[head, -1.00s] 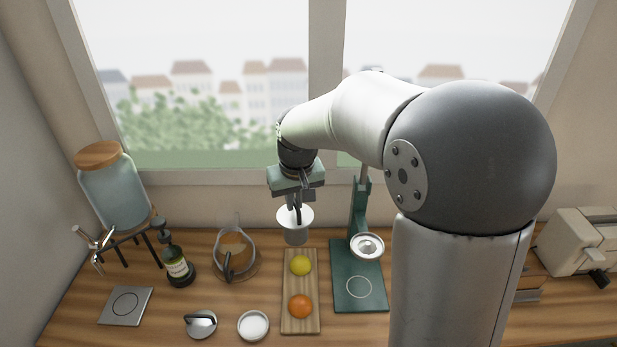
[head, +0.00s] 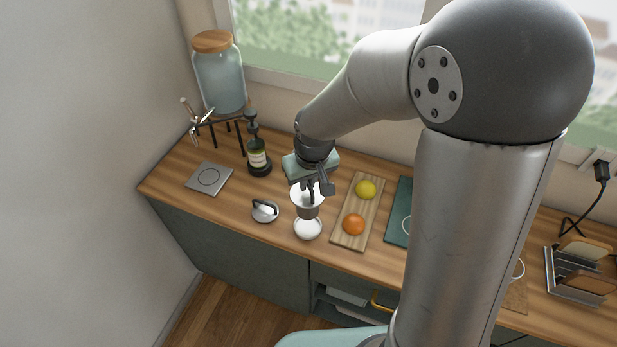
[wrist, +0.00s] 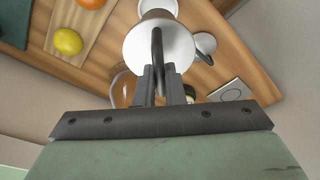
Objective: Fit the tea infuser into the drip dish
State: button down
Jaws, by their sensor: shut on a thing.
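The tea infuser (head: 308,212) is a grey-silver cup with a wide pale flange and a dark upright handle. My gripper (head: 311,188) is shut on that handle and holds the infuser roughly upright. In the wrist view the flange (wrist: 176,46) fills the space beyond my fingertips (wrist: 158,70). The drip dish (head: 308,231) is a small round white dish on the counter near its front edge. In the head view the infuser's bottom overlaps the dish's far rim; I cannot tell the gap or any contact. In the wrist view the infuser partly hides the dish (wrist: 155,4).
A lid with a dark handle (head: 265,211) lies just left of the dish. A wooden board (head: 347,234) with a lemon (head: 366,189) and an orange (head: 353,224) lies to the right. A dark bottle (head: 257,157) and glass jar (head: 220,80) stand behind left. A glass pot (wrist: 121,88) is near my gripper.

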aim_at(308, 194)
jog(key=shift+f+b, duration=2.65)
jog(key=shift+f, duration=0.25)
jog(key=shift+f+b, duration=1.15)
jog(key=shift+b, duration=0.2)
jog(key=c, duration=1.4)
grip_release()
jog(key=shift+c, duration=0.2)
jog(key=shift+r, duration=0.15)
jog(key=s+d+r, duration=0.1)
jog(key=s+r, duration=0.2)
jog(key=r, duration=1.4)
jog(key=shift+s+b, duration=0.15)
jog(key=shift+b, duration=0.15)
jog(key=shift+d, duration=0.1)
jog(key=s+d+f+m, duration=0.2)
jog(key=s+d+f, duration=0.2)
jog(key=s, duration=0.3)
jog(key=s+d+f+m+g, duration=0.1)
jog(key=s+d+f, duration=0.4)
jog(key=s+d, duration=0.2)
jog(key=shift+s+f+m+g+h, duration=0.3)
jog(key=shift+s+m+h, duration=0.1)
jog(key=shift+s, duration=0.2)
